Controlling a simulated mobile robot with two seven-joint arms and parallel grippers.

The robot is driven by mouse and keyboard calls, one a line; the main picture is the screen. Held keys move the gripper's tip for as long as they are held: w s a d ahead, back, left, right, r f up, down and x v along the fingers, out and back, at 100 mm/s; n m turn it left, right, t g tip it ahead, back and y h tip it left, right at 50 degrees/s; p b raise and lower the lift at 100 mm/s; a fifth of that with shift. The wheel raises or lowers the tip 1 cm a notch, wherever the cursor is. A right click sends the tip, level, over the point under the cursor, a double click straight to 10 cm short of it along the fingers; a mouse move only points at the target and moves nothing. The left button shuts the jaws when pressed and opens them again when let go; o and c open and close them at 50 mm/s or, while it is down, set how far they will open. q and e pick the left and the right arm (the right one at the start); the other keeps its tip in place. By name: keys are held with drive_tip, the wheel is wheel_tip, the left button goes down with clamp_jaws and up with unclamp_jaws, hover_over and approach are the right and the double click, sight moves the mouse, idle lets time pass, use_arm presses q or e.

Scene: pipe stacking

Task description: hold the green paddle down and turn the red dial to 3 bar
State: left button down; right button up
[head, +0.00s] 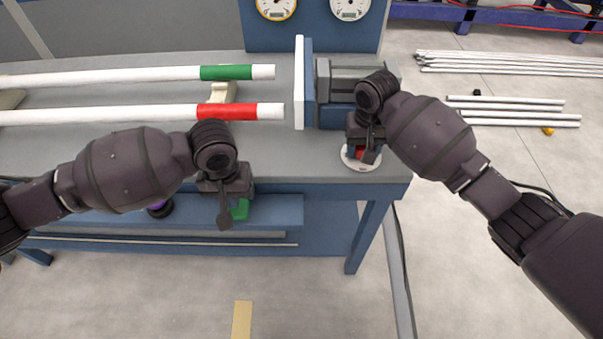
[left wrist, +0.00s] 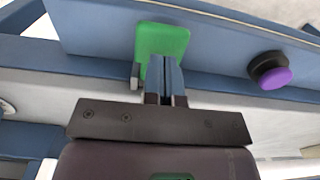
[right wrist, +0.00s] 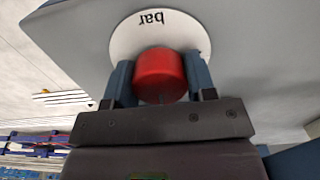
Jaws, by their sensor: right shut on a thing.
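The green paddle (head: 240,209) is on the front of the bench, partly hidden by my left gripper (head: 225,212). In the left wrist view the paddle (left wrist: 163,40) lies right at the fingertips of my left gripper (left wrist: 164,65), whose fingers are together with nothing between them. I cannot tell whether they press on it. The red dial (right wrist: 160,75) sits on a round white plate (right wrist: 120,42) marked "bar". My right gripper (right wrist: 160,85) is shut on the dial, one finger on each side. In the head view the gripper hides most of the dial, and its setting cannot be read.
A purple knob (left wrist: 276,76) is on the bench front beside the paddle. White pipes with green (head: 226,73) and red (head: 227,112) bands lie on the bench, near an upright white-faced plate (head: 300,83). Two gauges (head: 276,8) (head: 349,8) stand behind. More pipes (head: 515,65) are at right.

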use_arm(q)
drive_tip(key=shift+f, duration=1.95)
drive_tip(key=shift+s+f, duration=0.1)
drive_tip(key=shift+s, duration=0.05)
use_arm(e)
drive_tip(key=shift+n, duration=1.8)
use_arm(q)
drive_tip(key=shift+f, duration=0.1)
use_arm(e)
drive_tip(key=n, duration=0.3)
use_arm(q)
drive_tip(key=shift+r, duration=2.25)
use_arm(e)
drive_tip(key=o, duration=0.8)
drive_tip(key=shift+o, duration=0.2)
